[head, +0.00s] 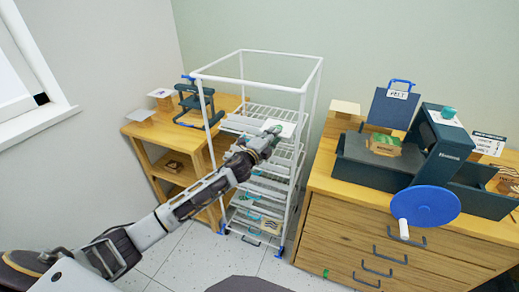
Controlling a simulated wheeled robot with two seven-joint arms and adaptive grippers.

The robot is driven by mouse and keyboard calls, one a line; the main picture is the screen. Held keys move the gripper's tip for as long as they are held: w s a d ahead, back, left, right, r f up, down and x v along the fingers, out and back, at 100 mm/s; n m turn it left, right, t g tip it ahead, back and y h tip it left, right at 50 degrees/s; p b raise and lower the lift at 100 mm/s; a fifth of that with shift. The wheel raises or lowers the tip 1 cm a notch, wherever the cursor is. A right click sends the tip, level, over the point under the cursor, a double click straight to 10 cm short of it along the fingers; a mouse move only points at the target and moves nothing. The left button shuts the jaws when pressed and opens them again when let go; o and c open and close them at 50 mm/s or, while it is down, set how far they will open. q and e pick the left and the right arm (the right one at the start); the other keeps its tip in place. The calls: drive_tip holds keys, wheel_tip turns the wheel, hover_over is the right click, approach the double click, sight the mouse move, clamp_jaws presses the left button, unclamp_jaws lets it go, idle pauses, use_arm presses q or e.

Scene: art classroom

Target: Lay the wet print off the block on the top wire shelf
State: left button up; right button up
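The white wire rack (300,89) stands in the middle, with its top wire shelf (243,124) under an open frame. A white sheet (287,128), which looks like the print, is at the right part of that shelf. I cannot tell whether it rests on the wires or is held just above them. My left gripper (271,133) reaches in from the front left, its fingertips overlapping the sheet's near edge. Its finger gap is too small to make out. A block with a green top (384,143) lies on the press bed at the right. My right gripper is out of view.
Lower shelves hold several sheets. A wooden side table (160,131) with a dark clamp stand (194,101) is left of the rack. At right, a wooden cabinet (345,228) carries the dark press with its blue wheel (425,206). White rack posts border the arm's path.

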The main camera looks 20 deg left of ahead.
use_arm(q)
drive_tip(key=v, duration=1.1)
drive_tip(key=shift+s, duration=0.2)
idle(0.4)
drive_tip(key=shift+f, duration=0.1)
idle(0.7)
drive_tip(key=s+a+f+n+g+y, duration=0.1)
drive_tip(key=a+f+n+g+y, duration=0.2)
drive_tip(key=f, duration=0.7)
drive_tip(key=a+f+n+y, duration=0.1)
drive_tip(key=a+f+n, duration=0.25)
drive_tip(key=f, duration=0.75)
drive_tip(key=s+a+f+n+g+y, duration=0.15)
drive_tip(key=s+f, duration=0.25)
drive_tip(key=f, duration=0.5)
drive_tip(key=s+a+f+n+g, duration=0.2)
drive_tip(key=s+f+n+g, duration=0.15)
drive_tip(key=f, duration=0.55)
drive_tip(key=s+f+n+g, duration=0.3)
drive_tip(key=s+f, duration=1.2)
drive_tip(key=s+d+f+n+g, duration=0.2)
drive_tip(key=s+f, duration=0.4)
drive_tip(key=s, duration=0.4)
drive_tip(key=s+d+f+n+g, duration=0.2)
drive_tip(key=s+f, duration=0.4)
drive_tip(key=s, duration=0.5)
drive_tip(key=shift+d+h, duration=0.45)
drive_tip(key=shift+d, duration=0.35)
